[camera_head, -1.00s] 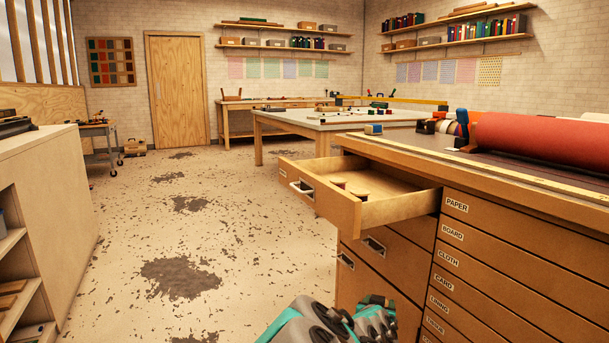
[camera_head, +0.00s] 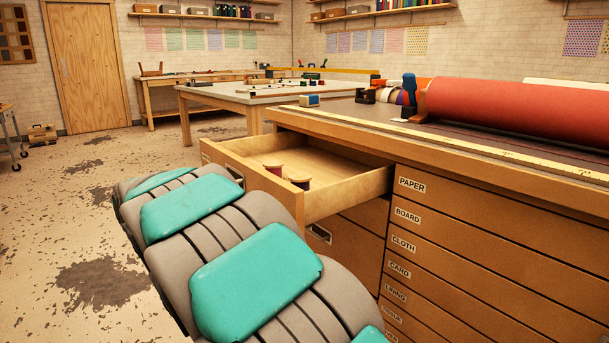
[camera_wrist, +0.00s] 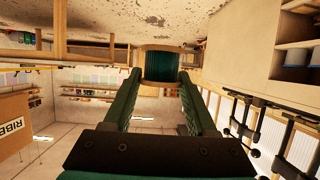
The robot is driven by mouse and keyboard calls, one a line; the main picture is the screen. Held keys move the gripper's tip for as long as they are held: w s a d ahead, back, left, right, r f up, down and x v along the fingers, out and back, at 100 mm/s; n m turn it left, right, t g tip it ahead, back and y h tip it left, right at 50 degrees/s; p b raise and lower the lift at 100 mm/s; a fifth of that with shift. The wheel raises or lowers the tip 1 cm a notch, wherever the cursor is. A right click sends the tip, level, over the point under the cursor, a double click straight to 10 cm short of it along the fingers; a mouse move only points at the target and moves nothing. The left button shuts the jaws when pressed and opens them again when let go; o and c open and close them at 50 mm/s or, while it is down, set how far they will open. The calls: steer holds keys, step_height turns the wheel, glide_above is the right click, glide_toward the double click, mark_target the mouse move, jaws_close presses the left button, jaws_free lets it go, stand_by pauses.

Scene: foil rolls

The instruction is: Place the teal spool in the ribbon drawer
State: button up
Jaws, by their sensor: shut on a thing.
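The teal spool (camera_wrist: 160,66) shows in the wrist view as a dark teal cylinder with pale flanges. It is between the fingertips of my gripper (camera_wrist: 160,76), which is shut on it. The ribbon drawer (camera_head: 350,193) stands pulled open at the left end of the cabinet in the head view. Inside it are a red spool (camera_head: 273,173) and a dark purple spool (camera_head: 300,184), both near its front. My arm crosses in front of the drawer and hides part of its front panel. My gripper and the teal spool do not show in the head view.
The cabinet top (camera_head: 385,130) holds a large red roll (camera_head: 530,108), several small rolls (camera_head: 395,95) and a blue block (camera_head: 309,100). Closed labelled drawers (camera_head: 450,215) line its front. The back of the open drawer looks clear. Open floor (camera_head: 60,200) lies at the left.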

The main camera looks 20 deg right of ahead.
steer(key=shift+n+g+y, duration=0.3)
steer(key=shift+n+y, duration=0.2)
steer(key=shift+y, duration=0.2)
steer(key=r, duration=0.2)
steer(key=w+d+r, duration=0.1)
steer(key=r, duration=0.4)
steer(key=shift+w+d, duration=0.25)
steer(key=w+d+r+n+y+b, duration=0.1)
steer(key=d+r, duration=0.4)
steer(key=d, duration=0.3)
steer(key=w+d+r+b, duration=0.1)
steer(key=d+r, duration=0.5)
steer(key=d, duration=0.1)
steer(key=s+d, duration=0.2)
steer(key=d, duration=1.1)
steer(key=shift+g, duration=0.4)
steer(key=shift+w+f+b, duration=0.15)
steer(key=shift+f+b, duration=0.5)
steer(key=shift+f, duration=1.7)
steer(key=shift+w+f+b, duration=0.1)
steer(key=shift+f+b, duration=0.5)
steer(key=shift+f, duration=1.7)
steer(key=o, duration=1.4)
steer(key=shift+f, duration=0.1)
steer(key=shift+c, duration=0.2)
